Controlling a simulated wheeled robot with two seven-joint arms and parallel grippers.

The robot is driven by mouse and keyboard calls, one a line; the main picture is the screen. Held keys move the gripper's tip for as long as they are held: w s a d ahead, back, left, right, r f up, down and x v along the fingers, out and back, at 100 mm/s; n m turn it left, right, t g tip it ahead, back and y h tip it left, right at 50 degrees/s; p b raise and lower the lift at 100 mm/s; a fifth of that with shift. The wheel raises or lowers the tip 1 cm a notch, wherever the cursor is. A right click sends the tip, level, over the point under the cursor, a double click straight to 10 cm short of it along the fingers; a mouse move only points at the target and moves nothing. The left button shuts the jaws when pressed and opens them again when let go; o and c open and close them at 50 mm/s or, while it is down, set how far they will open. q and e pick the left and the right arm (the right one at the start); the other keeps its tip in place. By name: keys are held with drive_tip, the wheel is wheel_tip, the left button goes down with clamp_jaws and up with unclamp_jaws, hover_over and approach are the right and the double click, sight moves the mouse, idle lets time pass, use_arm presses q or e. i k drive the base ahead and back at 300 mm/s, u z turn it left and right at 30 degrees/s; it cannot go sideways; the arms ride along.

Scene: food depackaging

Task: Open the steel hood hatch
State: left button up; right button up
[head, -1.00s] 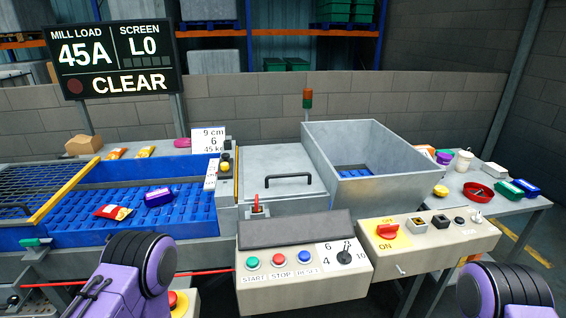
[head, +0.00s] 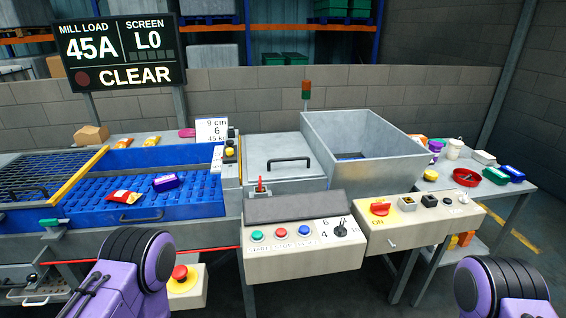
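The steel hood hatch (head: 270,150) is a flat grey lid between the blue conveyor and the open steel hopper. It lies flat and looks shut. A black bar handle (head: 290,161) stands on it. A red-tipped lever or latch (head: 259,186) sits at its front left edge. My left arm shows at the lower left and my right arm at the lower right, both purple and black. Both are well in front of the hatch and touch nothing there. Their gripper fingers are not in view.
A control box (head: 300,245) with buttons stands in front of the hatch. A second panel with a red switch (head: 380,208) is to its right. The steel hopper (head: 385,165) borders the hatch on the right. The blue conveyor (head: 90,206) holds packets. A red emergency button (head: 180,273) is near my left arm.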

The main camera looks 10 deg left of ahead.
sight(279, 157)
drive_tip(key=k, duration=0.2)
drive_tip(key=u, duration=1.15)
drive_tip(key=i, duration=0.75)
drive_tip(key=z, duration=0.1)
